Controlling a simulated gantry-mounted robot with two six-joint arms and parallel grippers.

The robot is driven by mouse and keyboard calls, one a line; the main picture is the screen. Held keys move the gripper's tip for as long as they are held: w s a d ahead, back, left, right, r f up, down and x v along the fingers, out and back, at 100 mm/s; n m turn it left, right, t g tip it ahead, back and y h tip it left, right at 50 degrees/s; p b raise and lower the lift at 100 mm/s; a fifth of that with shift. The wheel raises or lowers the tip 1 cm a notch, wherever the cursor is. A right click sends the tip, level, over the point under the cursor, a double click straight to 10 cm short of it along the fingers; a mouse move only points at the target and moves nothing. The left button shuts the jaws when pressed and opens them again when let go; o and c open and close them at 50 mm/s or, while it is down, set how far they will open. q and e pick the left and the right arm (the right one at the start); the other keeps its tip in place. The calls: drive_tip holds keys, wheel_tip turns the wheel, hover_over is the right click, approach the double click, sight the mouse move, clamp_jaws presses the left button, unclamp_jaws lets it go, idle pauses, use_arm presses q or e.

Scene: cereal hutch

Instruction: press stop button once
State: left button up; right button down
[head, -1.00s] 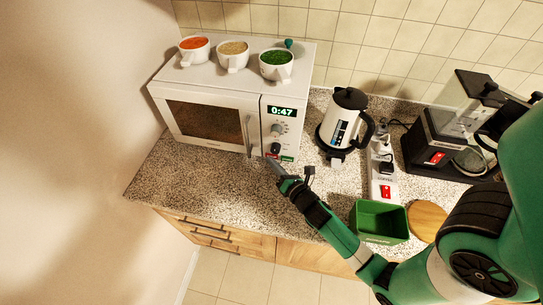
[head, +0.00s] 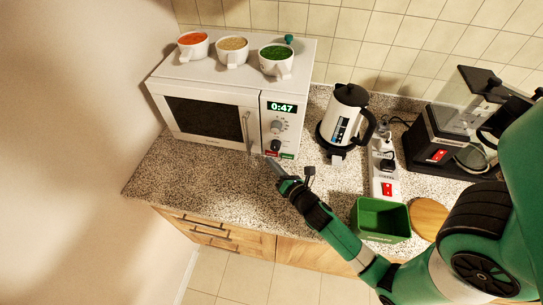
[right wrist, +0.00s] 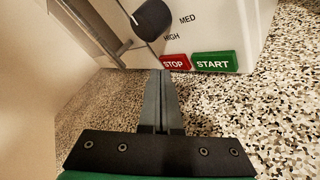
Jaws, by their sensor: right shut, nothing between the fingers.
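The white microwave (head: 217,110) stands on the counter with its display reading 0:47. Its red STOP button (right wrist: 175,62) is at the bottom of the panel, beside the green START button (right wrist: 215,62) in the right wrist view. In the head view the STOP button (head: 271,154) is small, just above my right gripper's tip. My right gripper (head: 270,163) is shut and empty. In the right wrist view its fingertips (right wrist: 161,73) appear at the STOP button's lower left edge; I cannot tell whether they touch it. My left gripper is not in view.
Three cups stand on the microwave, the nearest (head: 275,60) with green contents. A kettle (head: 341,115), a power strip (head: 384,165), a coffee machine (head: 437,140) and a green bin (head: 380,220) stand to the right. The counter left of my gripper is clear.

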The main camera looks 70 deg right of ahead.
sight(269, 184)
drive_tip(key=shift+a, duration=0.15)
drive_tip(key=a+b, duration=0.3)
drive_tip(key=shift+s+a+f, duration=0.15)
drive_tip(key=shift+a+f, duration=0.05)
drive_tip(key=shift+s+a+b, duration=0.1)
drive_tip(key=shift+a+b, duration=0.5)
drive_tip(key=shift+a, duration=0.05)
drive_tip(key=shift+a+r, duration=0.15)
drive_tip(key=shift+r, duration=0.05)
idle(0.3)
